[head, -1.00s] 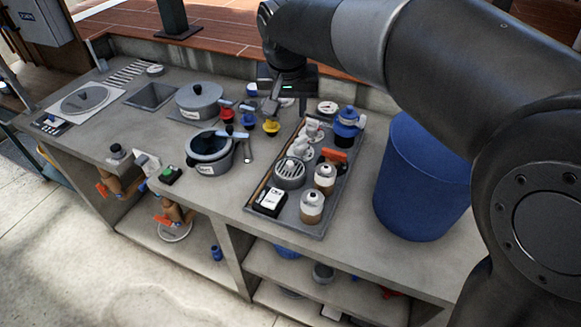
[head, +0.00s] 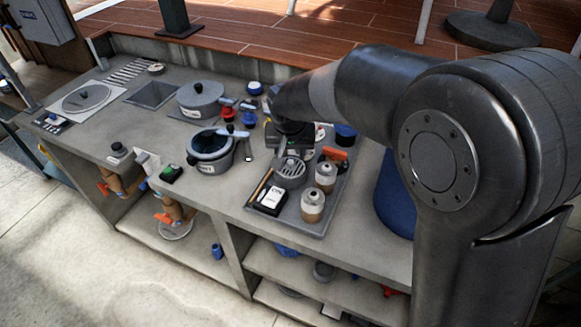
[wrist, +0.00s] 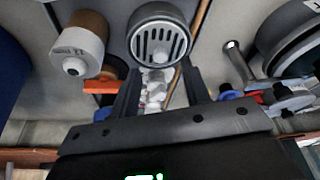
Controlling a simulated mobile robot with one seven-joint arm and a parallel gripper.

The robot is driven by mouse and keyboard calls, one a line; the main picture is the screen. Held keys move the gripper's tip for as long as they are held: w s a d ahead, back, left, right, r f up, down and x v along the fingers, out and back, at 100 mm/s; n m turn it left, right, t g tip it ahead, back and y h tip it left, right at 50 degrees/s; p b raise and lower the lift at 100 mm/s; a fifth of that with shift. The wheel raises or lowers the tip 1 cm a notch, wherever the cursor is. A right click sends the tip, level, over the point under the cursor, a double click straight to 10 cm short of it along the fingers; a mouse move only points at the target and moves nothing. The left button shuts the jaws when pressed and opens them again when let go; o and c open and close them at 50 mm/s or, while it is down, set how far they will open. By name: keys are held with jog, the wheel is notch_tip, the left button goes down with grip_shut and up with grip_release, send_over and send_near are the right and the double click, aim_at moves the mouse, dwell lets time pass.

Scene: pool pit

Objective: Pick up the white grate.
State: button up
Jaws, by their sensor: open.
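A round, slotted white grate (head: 290,166) sits on top of a grey cylindrical body on the grey tray (head: 321,230). In the wrist view the same white grate (wrist: 158,42) shows at the top centre, its slots clear. My gripper (wrist: 160,72) is open, its two dark fingers pointing toward the grate's near rim, with no grate between them. White fittings show in the gap between the fingers. In the head view my gripper (head: 293,140) is just behind the grate, low over the tray; its fingertips are hard to make out.
Two capped tan-and-white jars (head: 313,206) and a black-and-white box (head: 271,197) stand close by on the tray. An orange-handled part (wrist: 100,87) is left of the fingers in the wrist view.

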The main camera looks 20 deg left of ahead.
aim_at(291, 161)
jog(key=x, duration=0.4)
jog(key=shift+f, duration=0.15)
grip_shut()
